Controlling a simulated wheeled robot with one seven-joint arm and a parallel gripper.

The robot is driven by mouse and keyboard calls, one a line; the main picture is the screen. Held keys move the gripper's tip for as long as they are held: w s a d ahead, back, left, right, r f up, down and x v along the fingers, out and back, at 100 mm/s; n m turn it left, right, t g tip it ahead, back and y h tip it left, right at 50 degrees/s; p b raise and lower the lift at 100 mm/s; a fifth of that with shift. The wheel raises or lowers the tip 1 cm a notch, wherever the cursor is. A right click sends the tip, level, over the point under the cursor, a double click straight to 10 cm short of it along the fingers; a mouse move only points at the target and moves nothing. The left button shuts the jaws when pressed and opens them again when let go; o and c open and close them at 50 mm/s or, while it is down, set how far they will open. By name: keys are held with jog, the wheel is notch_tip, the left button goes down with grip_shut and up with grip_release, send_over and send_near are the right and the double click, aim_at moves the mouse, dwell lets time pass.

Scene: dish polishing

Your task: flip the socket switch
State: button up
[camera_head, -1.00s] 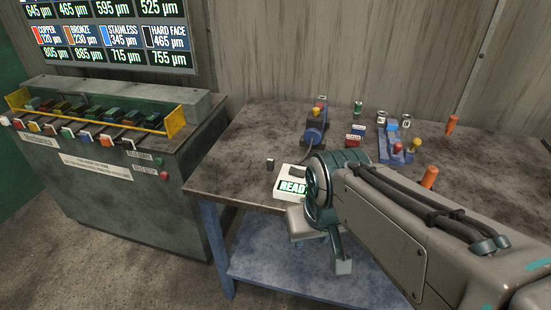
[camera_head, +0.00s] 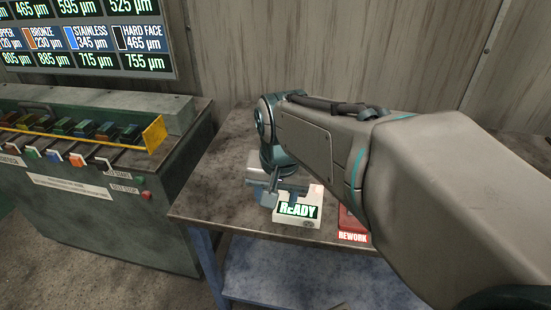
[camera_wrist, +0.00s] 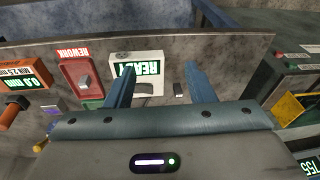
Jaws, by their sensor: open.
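In the head view my gripper (camera_head: 283,197) hangs over the box's left side.
A red REWORK box (camera_head: 353,229) with a grey lever stands beside READY. An orange gauge (camera_wrist: 24,88) lies beyond it. The console (camera_head: 110,195) with sample blocks and a yellow rail stands left. The table's left part (camera_head: 215,180) is clear.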

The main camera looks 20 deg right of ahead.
jog(key=w+d+f+m+g+b, duration=0.2)
jog(key=w+d+m+b, duration=0.1)
jog(key=w+d+m, duration=1.3)
jog(key=s+a+f+m, duration=0.1)
jog(key=f, duration=0.3)
jog(key=s+a+f+m, duration=0.1)
jog(key=f, duration=0.3)
jog(key=a+f+m, duration=0.1)
jog(key=f, duration=0.3)
jog(key=shift+s+f, duration=0.35)
jog(key=shift+s, duration=0.05)
jog(key=c, duration=1)
